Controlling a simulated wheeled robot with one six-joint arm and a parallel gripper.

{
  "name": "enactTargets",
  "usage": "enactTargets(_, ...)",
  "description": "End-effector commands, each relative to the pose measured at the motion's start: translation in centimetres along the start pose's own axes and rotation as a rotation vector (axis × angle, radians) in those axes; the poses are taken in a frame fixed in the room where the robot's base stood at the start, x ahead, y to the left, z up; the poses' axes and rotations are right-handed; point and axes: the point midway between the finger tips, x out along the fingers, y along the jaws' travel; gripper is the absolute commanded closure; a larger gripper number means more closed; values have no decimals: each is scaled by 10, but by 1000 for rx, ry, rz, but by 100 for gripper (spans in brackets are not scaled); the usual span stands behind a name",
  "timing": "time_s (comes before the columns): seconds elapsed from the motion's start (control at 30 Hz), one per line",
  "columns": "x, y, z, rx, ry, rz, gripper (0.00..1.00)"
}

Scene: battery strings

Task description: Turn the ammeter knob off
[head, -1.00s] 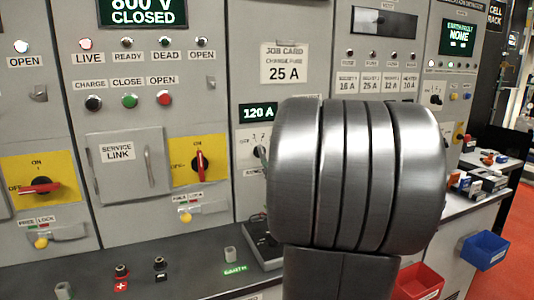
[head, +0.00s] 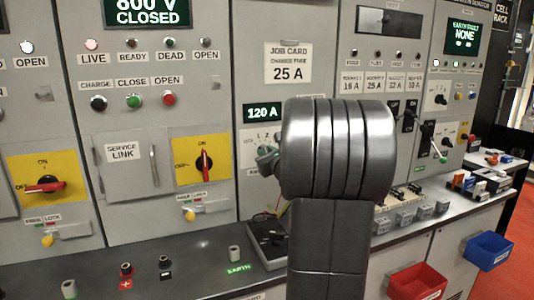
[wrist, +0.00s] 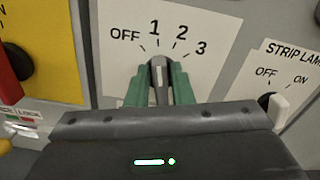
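The ammeter knob (wrist: 158,74) is a dark grey knob with a white pointer line, on a white plate (wrist: 212,75) marked OFF, 1, 2, 3. Its pointer stands upright, toward 1. The green fingers of my gripper (wrist: 159,84) lie close on either side of the knob. I cannot tell whether they touch it. In the head view my gripper (head: 268,158) is at the panel, below the 120 A display (head: 262,113); the knob is hidden there behind my fingers and wrist.
A strip lamp switch (wrist: 281,101) is right of the knob. A yellow plate with a red rotary handle (head: 204,163) is to the left. A bench (head: 200,258) below carries terminals; red (head: 417,281) and blue (head: 487,251) bins hang at its front.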

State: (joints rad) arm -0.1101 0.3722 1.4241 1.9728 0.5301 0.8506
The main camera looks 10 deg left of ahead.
Motion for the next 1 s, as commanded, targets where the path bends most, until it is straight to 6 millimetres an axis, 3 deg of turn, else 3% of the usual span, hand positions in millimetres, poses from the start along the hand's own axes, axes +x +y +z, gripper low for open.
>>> enactTargets(0.03, 0, 0, 0, 0, 0, 0, 90)
enactTargets(0.1, 0, 0, 0, 0, 0, 0, 100)
enactTargets(0.47, 0, 1, -2, -51, -2, 0, 100)
enactTargets(1.0, 0, 6, -4, -396, -2, 0, 100)
